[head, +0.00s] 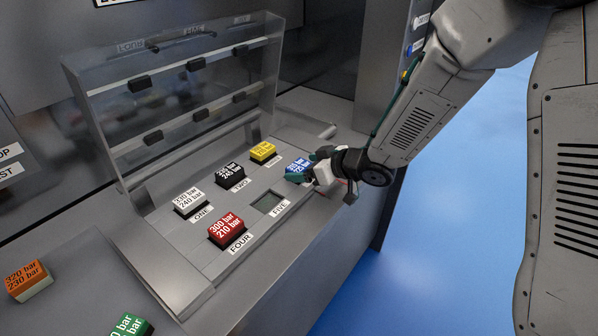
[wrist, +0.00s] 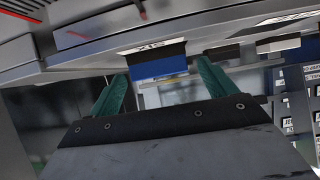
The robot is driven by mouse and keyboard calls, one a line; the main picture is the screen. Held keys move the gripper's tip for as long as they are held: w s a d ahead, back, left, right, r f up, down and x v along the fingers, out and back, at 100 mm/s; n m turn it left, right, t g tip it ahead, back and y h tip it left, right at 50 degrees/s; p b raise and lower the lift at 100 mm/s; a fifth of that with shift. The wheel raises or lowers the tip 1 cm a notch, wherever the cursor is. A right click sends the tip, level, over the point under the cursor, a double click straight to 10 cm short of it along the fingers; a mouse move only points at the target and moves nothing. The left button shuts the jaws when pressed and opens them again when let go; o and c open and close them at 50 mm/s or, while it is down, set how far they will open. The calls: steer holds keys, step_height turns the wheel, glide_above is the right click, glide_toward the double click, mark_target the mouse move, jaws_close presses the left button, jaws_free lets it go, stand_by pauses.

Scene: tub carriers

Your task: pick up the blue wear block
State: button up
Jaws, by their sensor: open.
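The blue wear block (head: 299,166) with white lettering sits at the right end of the grey panel in the head view, partly hidden by my gripper. My gripper (head: 312,179) is at the block's near right side, with teal fingers. In the wrist view the blue block (wrist: 160,67) lies ahead between the two spread teal fingertips of my gripper (wrist: 161,76), with a label just above it. The fingers are open and hold nothing. I cannot tell whether either finger touches the block.
Yellow (head: 262,150), black (head: 230,175), white (head: 189,200) and red (head: 226,227) blocks sit on the panel, by an empty square recess (head: 268,203). Orange (head: 27,279) and green (head: 131,326) blocks are at lower left. A clear upright cover (head: 180,85) stands behind.

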steer(key=x, duration=0.3)
steer(key=shift+d, duration=0.1)
steer(key=c, duration=1.1)
steer(key=shift+r, duration=0.15)
